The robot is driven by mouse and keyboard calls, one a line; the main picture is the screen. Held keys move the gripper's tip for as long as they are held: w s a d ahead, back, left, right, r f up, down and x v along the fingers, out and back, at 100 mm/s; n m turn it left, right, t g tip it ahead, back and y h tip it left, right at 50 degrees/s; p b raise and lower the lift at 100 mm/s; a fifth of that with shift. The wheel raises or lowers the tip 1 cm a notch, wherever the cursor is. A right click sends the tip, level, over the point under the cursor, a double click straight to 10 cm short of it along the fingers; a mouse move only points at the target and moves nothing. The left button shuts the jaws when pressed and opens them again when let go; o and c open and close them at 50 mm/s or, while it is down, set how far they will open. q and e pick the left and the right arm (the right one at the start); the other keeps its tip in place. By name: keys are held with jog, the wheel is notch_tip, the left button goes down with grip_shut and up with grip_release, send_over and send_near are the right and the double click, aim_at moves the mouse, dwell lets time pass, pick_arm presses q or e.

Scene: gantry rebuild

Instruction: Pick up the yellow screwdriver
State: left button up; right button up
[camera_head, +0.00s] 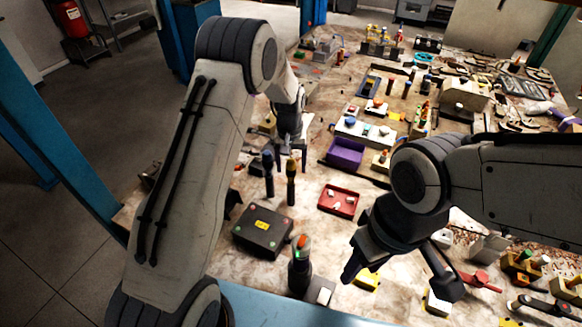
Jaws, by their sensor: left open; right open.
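I cannot make out a yellow screwdriver for certain. An upright dark tool with a dull yellow top (291,182) stands left of the table's middle and may be it. A similar dark upright tool (268,174) stands just left of it. My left gripper (289,150) points down just beyond these two, open, with nothing seen between its fingers. My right gripper (402,280) is open near the front of the table, its fingers wide apart and empty.
A black case with a yellow label (263,231), a red tray (339,201) and a purple bin (346,153) lie around the middle. A dark holder with an orange-topped item (301,265) stands at the front edge. A yellow block (367,279) lies near my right gripper. The right side is cluttered.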

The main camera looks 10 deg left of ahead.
pick_arm(q)
jog(key=shift+f, duration=0.7)
grip_shut()
dwell(0.9)
